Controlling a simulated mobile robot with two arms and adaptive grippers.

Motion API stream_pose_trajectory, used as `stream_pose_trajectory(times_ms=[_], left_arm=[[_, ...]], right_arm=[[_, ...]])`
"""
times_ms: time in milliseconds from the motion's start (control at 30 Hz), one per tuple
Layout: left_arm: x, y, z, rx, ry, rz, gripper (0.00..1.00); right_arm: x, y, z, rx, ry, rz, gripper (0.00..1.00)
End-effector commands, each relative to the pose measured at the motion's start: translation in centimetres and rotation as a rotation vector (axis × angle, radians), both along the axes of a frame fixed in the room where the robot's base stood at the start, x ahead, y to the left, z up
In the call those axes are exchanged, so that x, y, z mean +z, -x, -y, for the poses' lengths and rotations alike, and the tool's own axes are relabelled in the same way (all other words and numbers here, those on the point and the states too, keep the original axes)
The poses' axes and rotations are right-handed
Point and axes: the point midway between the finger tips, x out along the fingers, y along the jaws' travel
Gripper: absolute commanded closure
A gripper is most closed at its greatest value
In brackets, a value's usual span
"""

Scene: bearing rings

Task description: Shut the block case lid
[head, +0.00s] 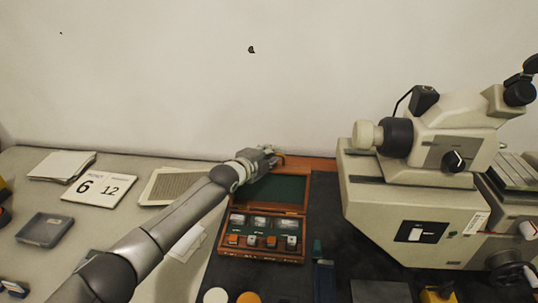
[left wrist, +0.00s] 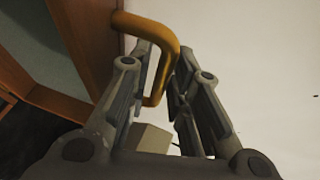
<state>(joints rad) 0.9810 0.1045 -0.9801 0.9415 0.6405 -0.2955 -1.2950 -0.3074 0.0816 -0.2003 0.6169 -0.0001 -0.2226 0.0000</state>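The block case (head: 262,256) is a wooden box on the dark mat, with several blocks in its front part. Its lid (head: 270,190), green inside with a wooden frame, stands open at the back. My left gripper (head: 270,153) is at the lid's top edge. In the left wrist view a brass-coloured handle (left wrist: 168,45) sticks out from the wooden lid (left wrist: 90,35). The handle's bar passes between the fingers of my left gripper (left wrist: 163,58), which are close together around it. Exact finger contact is partly hidden. My right gripper is not in view.
A large beige machine (head: 410,215) stands close on the right. A number card (head: 98,190), papers (head: 62,166) and a grey box (head: 44,230) lie on the left of the table. The wall is close behind the lid.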

Motion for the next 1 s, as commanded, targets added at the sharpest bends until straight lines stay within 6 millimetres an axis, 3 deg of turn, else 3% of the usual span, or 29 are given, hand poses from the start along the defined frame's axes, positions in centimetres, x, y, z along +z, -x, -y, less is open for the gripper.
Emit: stream_pose_trajectory(times_ms=[133, 300, 733, 1000], left_arm=[[0.0, 0.0, 0.0, 0.0, 0.0, 0.0, 0.81], [0.0, 0.0, 0.0, 0.0, 0.0, 0.0, 1.0], [0.0, 0.2, 0.0, 0.0, 0.001, 0.003, 1.0], [0.1, 1.4, -0.3, 0.001, 0.013, 0.058, 1.0]], right_arm=[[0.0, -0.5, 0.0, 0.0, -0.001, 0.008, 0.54], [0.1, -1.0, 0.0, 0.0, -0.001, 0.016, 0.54], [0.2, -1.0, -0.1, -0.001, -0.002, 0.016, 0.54], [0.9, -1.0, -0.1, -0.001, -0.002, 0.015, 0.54]])
